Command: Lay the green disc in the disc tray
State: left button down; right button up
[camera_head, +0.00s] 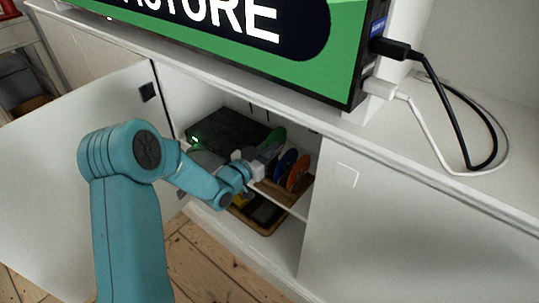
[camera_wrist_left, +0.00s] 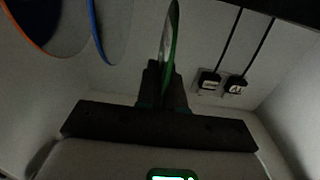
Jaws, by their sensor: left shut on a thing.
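My left gripper (camera_head: 262,158) reaches into the open cabinet and is shut on the green disc (camera_head: 276,139). In the left wrist view the green disc (camera_wrist_left: 170,45) stands nearly edge-on between the fingers (camera_wrist_left: 164,90). A black player box (camera_head: 228,128) with a small green light sits on the shelf to the left of the disc. A grey surface shows in front of the box, partly behind my arm; I cannot tell whether it is the disc tray. My right gripper is in neither view.
A blue disc (camera_head: 286,164) and an orange disc (camera_head: 299,172) stand upright just right of the gripper, in a wooden rack (camera_head: 279,192). The opened door (camera_head: 75,165) is at left, the closed door (camera_head: 420,225) at right. Two plugs (camera_wrist_left: 222,83) sit in the back wall.

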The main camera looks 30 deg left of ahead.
pick_arm(q)
jog(key=s+a+f+n+y, duration=0.2)
jog(key=s+a+n+y, duration=0.1)
jog(key=s+a+n, duration=0.5)
jog(key=s+a+f+n+y+b, duration=0.1)
jog(key=s+a+f+n+y, duration=0.2)
jog(key=s+a+n, duration=0.6)
jog(key=a+n, duration=0.5)
jog(key=shift+a+f+n+g+y, duration=0.25)
jog(key=shift+n+g+y, duration=0.05)
jog(key=shift+g+y, duration=0.1)
